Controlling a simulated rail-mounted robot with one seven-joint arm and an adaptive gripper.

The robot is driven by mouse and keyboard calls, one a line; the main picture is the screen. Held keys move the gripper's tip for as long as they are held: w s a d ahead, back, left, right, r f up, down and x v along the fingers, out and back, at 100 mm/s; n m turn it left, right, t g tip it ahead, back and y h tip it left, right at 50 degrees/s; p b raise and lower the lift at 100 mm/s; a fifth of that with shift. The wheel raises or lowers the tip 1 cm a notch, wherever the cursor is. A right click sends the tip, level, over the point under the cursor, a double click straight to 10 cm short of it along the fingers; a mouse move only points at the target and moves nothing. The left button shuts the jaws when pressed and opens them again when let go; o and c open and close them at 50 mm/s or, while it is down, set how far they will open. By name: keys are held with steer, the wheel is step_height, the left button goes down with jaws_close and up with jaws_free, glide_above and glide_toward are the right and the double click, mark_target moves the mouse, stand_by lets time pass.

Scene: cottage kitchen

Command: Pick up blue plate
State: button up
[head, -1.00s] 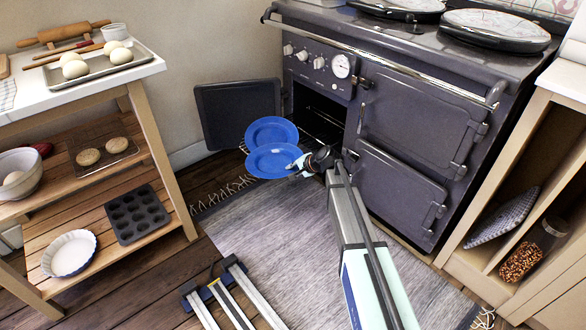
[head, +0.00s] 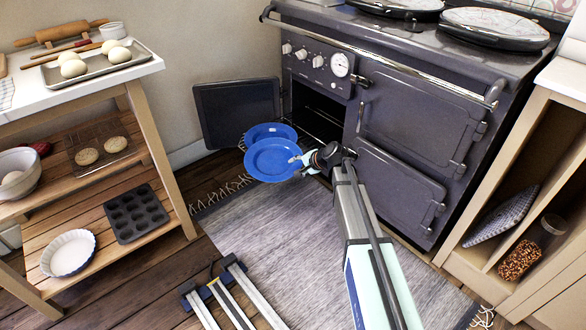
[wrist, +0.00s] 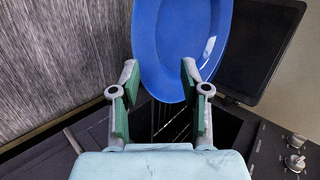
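Two blue plates show in the head view, in front of the open lower-left oven compartment. The front blue plate (head: 272,161) overlaps the back blue plate (head: 268,130), of which only the upper part shows. What supports them is hidden. My gripper (head: 297,160) is at the front plate's right edge. In the wrist view my gripper (wrist: 159,70) has its fingers spread apart, with a blue plate (wrist: 180,35) beyond and partly between the fingertips. The right fingertip overlaps that plate; whether either finger touches it I cannot tell.
The oven door (head: 238,110) stands open at the left of the dark stove (head: 415,110). A grey rug (head: 270,235) covers the floor below. A wooden shelf unit (head: 150,225) with baking ware is at left, a cabinet (head: 480,265) at right.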

steer(key=v, duration=0.8)
steer(key=shift+c, duration=0.2)
